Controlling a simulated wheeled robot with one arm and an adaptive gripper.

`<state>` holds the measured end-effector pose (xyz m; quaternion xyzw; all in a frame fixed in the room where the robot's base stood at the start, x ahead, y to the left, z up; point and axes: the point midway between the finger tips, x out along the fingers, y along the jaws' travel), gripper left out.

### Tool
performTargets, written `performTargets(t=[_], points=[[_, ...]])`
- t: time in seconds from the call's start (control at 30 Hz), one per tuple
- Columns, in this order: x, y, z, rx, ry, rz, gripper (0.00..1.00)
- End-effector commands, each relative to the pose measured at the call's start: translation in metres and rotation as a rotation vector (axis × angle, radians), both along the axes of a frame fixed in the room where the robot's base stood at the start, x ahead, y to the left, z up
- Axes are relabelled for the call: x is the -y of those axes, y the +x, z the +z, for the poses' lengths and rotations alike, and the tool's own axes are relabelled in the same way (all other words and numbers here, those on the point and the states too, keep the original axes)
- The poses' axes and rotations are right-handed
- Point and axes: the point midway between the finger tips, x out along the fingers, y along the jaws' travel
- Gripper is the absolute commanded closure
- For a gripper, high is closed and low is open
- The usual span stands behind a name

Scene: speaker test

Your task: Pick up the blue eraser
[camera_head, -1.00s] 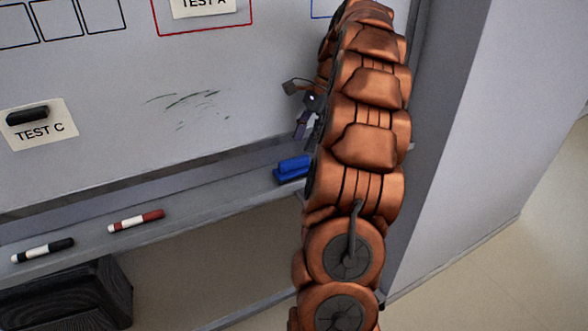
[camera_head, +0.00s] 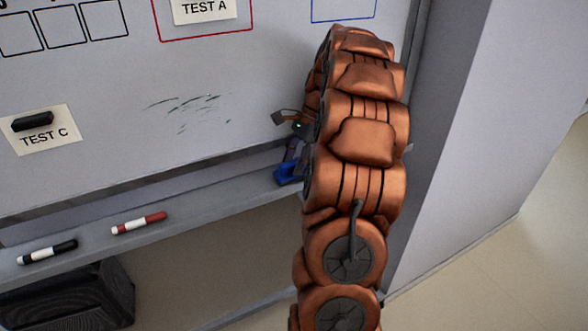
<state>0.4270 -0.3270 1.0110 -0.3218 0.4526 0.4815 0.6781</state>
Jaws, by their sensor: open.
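The blue eraser (camera_head: 286,175) lies on the tray ledge (camera_head: 215,195) below the whiteboard, close to the left side of my copper-coloured arm. My gripper (camera_head: 288,146) is just above the eraser and partly overlaps it in the picture. One finger reaches down to the eraser's upper side; whether it touches cannot be told. My arm hides the rest of the gripper and the right part of the eraser. The jaws are open.
A black-and-white marker (camera_head: 48,252) and a red-and-white marker (camera_head: 139,223) lie on the tray to the left. A black eraser (camera_head: 33,121) is on the TEST C card (camera_head: 40,137). A dark box (camera_head: 68,296) stands below. A grey wall rises at right.

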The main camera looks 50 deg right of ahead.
Motion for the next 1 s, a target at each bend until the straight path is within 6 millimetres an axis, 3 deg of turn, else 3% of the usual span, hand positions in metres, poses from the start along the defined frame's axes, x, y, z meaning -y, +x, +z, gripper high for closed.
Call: performTargets(t=[0.57,1.0], points=[[-0.0008,0.0001,-0.0038,-0.001,0.0,0.0,0.5],[-0.0007,-0.0001,-0.0045,-0.002,0.001,0.001,0.96]])
